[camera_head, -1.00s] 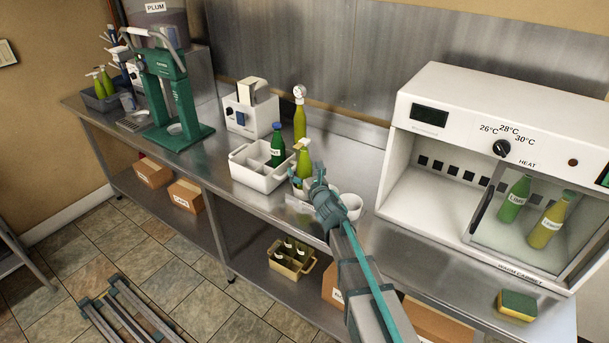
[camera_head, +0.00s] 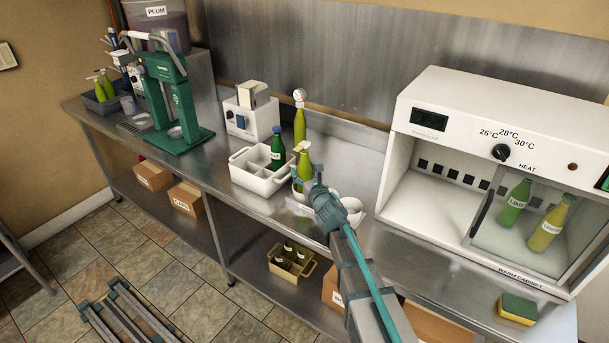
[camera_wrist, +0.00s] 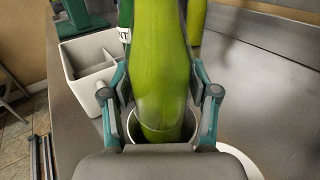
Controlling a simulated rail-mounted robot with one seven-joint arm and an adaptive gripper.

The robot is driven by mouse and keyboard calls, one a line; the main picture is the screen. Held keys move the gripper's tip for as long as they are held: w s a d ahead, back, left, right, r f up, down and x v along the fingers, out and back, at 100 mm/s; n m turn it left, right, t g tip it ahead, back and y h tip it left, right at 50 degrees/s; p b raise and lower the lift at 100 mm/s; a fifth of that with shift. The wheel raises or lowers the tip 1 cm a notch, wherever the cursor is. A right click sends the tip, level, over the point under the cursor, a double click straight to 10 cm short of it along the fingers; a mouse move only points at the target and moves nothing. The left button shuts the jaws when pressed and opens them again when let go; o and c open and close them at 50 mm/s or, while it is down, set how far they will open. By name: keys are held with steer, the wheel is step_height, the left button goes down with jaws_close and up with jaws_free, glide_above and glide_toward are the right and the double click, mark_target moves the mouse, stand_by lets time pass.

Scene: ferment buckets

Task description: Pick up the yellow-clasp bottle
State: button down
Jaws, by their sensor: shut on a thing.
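A yellow-green bottle (camera_head: 304,166) stands near the middle of the steel bench, and it fills the centre of the wrist view (camera_wrist: 162,65). Its top looks pale in the head view, and the clasp colour is too small to tell. My gripper (camera_head: 311,184) is shut on this bottle low on its body, with a finger on either side in the wrist view (camera_wrist: 163,103). The bottle looks upright. Its base is inside a round white cup (camera_wrist: 122,131), partly hidden by my gripper.
A white divided crate (camera_head: 245,177) holding a dark green bottle (camera_head: 278,150) is close on the left. A taller yellow-green bottle (camera_head: 300,124) with a gauge stands behind. Another white cup (camera_head: 352,208) is on the right, before the warm cabinet (camera_head: 440,165).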

mark_target(307, 166)
steer(key=r+p, duration=0.1)
steer(key=r, duration=0.1)
steer(key=r+p, duration=0.1)
steer(key=r, duration=0.1)
steer(key=shift+s+d+p, duration=0.2)
steer(key=shift+s+p, duration=0.15)
steer(key=s+r+p, duration=0.1)
steer(key=s+d+r+p, duration=0.1)
steer(key=r, duration=0.1)
steer(key=s+d+r+p, duration=0.1)
steer(key=s+r, duration=0.1)
steer(key=shift+r+p, duration=0.15)
steer(key=shift+p, duration=0.2)
steer(key=s+d+r+p, duration=0.1)
steer(key=s+d+r, duration=0.2)
steer(key=s, duration=0.4)
steer(key=shift+s+d+r, duration=0.2)
steer(key=shift+s+d, duration=0.1)
steer(key=shift+d, duration=0.35)
